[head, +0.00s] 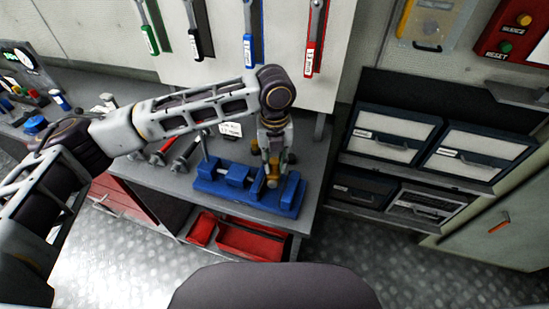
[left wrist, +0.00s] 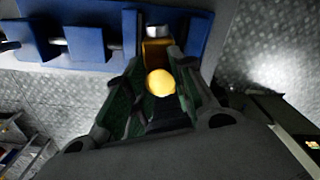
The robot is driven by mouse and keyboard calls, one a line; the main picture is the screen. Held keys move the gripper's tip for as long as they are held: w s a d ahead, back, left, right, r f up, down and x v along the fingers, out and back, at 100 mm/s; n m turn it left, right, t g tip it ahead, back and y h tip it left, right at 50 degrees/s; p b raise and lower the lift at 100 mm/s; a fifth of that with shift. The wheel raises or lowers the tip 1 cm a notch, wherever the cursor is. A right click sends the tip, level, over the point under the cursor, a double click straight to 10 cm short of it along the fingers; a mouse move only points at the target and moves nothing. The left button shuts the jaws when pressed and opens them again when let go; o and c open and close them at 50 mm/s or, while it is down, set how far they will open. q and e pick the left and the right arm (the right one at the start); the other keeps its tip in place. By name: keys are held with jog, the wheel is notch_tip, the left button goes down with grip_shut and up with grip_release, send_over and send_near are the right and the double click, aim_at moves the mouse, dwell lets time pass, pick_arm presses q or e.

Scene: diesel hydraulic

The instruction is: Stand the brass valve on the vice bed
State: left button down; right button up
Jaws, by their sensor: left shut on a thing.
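The brass valve (left wrist: 160,83) shows in the left wrist view as a yellow rounded end between the fingers of my left gripper (left wrist: 150,95). The gripper is shut on it. In the head view my left gripper (head: 274,160) points down over the right part of the blue vice (head: 236,178), and a brass end (head: 272,181) shows low between the fingers. The vice bed (head: 288,199) is flat and blue around it. Whether the valve touches the bed is hidden by the gripper. My right gripper is in neither view.
The vice stands near the front edge of a grey bench (head: 150,175). Wrenches (head: 249,35) hang on the wall panel behind. Dark-framed drawers (head: 393,133) stand to the right. Red trays (head: 250,240) sit under the bench. Small items crowd the bench's left end.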

aim_at(274, 172)
pick_arm(q)
jog(key=shift+f, duration=2.9)
jog(key=shift+f, duration=0.1)
jog(key=shift+f, duration=0.15)
jog(key=c, duration=1.5)
grip_release()
